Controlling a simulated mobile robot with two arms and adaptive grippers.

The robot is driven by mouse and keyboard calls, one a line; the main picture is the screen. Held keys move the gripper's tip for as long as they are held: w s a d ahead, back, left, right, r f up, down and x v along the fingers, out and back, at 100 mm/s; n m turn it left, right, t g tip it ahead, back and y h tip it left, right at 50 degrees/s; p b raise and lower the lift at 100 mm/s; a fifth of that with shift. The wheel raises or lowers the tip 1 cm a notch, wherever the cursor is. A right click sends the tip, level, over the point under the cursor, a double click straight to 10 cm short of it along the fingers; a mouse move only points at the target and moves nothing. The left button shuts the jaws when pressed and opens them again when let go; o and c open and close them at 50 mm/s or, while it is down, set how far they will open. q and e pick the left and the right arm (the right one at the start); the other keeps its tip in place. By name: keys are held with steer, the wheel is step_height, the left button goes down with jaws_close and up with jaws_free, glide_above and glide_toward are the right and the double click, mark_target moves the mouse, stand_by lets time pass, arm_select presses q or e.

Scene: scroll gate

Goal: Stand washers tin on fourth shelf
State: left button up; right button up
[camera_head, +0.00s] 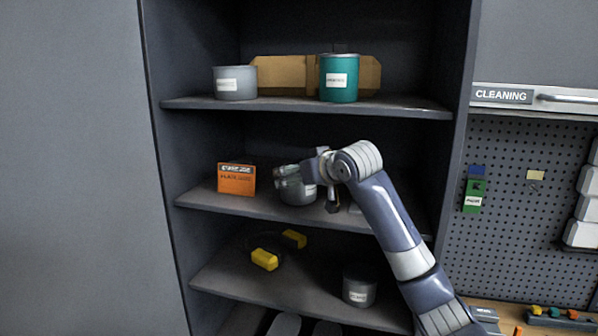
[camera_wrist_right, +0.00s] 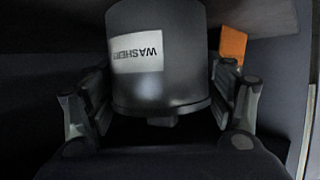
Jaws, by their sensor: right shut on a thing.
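The washers tin (camera_head: 299,195) is a dark grey cylinder inside the cabinet, over the middle shelf (camera_head: 270,207), to the right of an orange box. My right gripper (camera_head: 296,178) reaches in from the right and is shut on it. In the right wrist view the tin (camera_wrist_right: 160,85) fills the middle, its white WASHERS label upside down in the picture, with a finger of the gripper (camera_wrist_right: 162,105) on each side. It looks upright. I cannot tell whether its base touches the shelf. My left gripper is not in view.
The orange box (camera_head: 236,179) stands left of the tin and also shows in the wrist view (camera_wrist_right: 233,46). The shelf above holds a grey tin (camera_head: 235,83), a teal tin (camera_head: 339,78) and cardboard. The shelf below holds yellow-ended items (camera_head: 265,259) and a dark tin (camera_head: 359,286).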

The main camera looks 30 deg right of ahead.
steer(key=shift+f, duration=0.15)
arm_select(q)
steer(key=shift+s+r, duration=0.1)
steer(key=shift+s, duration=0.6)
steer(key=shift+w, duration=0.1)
arm_select(e)
steer(key=shift+f, duration=0.1)
steer(key=o, duration=0.8)
steer(key=shift+o, duration=1.4)
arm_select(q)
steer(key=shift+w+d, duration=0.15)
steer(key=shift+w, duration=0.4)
